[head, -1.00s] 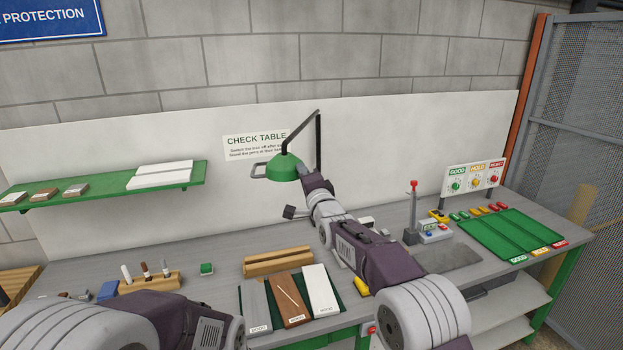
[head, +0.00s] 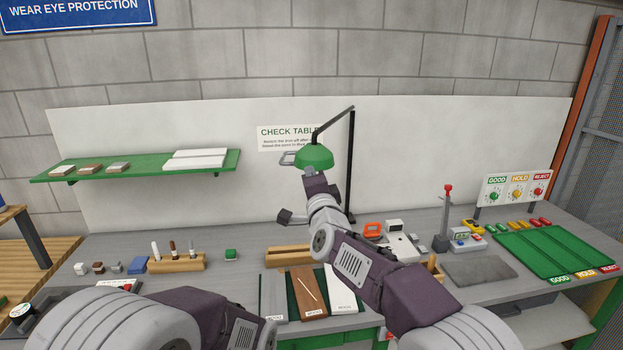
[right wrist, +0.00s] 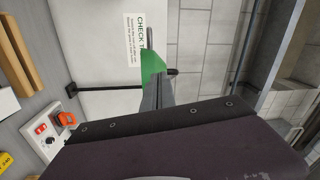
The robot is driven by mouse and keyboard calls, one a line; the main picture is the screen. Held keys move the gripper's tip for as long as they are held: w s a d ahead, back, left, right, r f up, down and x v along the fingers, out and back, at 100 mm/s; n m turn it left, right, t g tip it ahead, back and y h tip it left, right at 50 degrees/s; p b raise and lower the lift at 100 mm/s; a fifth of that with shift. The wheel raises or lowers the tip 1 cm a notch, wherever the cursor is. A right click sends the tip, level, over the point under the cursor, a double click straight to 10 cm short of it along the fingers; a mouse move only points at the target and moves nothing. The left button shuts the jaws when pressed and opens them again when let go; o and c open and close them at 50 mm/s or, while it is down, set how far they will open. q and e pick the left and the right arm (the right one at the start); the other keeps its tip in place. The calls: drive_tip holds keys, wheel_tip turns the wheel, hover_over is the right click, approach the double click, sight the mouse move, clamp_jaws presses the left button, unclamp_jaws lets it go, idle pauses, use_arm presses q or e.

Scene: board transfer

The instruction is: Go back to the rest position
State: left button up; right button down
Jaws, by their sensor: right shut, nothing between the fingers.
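My right arm reaches up over the table's middle in the head view. Its gripper (head: 316,183) is in front of and just below the green lamp shade (head: 314,157). In the right wrist view the grey fingers (right wrist: 158,92) are shut and empty, with the green shade (right wrist: 153,65) beyond them; I cannot tell whether they touch it. My left arm crosses the lower left of the head view, and its gripper is not in view. A brown board (head: 308,296) and a white board (head: 343,291) lie on the table below my right arm, partly hidden.
The lamp's black post (head: 352,170) stands close to the right gripper. A green shelf (head: 140,167) is on the wall panel at left. A red-topped stand (head: 447,215) and green trays (head: 555,250) are at right. A pen block (head: 177,263) stands at left.

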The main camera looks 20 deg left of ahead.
drive_tip(key=w+d+r+m+t+h, duration=0.1)
drive_tip(key=w+d+h, duration=0.1)
drive_tip(key=d, duration=0.5)
drive_tip(key=w+d+r+m+t+h, duration=0.1)
drive_tip(key=w+d+r+h, duration=0.1)
drive_tip(key=d, duration=0.4)
drive_tip(key=s+d+f+n+g+h+b, duration=0.1)
drive_tip(key=s+d+f+n+g+h, duration=0.3)
drive_tip(key=d+f, duration=1.3)
drive_tip(key=s+d+f+n+g, duration=0.2)
drive_tip(key=s+f+g, duration=0.2)
drive_tip(key=s+f, duration=0.3)
drive_tip(key=s+d+f+n+g, duration=0.2)
drive_tip(key=s+f+g, duration=0.3)
drive_tip(key=s, duration=1)
drive_tip(key=s+d+f+n+g, duration=0.2)
drive_tip(key=s+f+n+g, duration=0.2)
drive_tip(key=s+f, duration=0.7)
drive_tip(key=shift+s+d+g+b, duration=0.2)
drive_tip(key=shift+s+g+b, duration=0.1)
drive_tip(key=shift+g, duration=0.3)
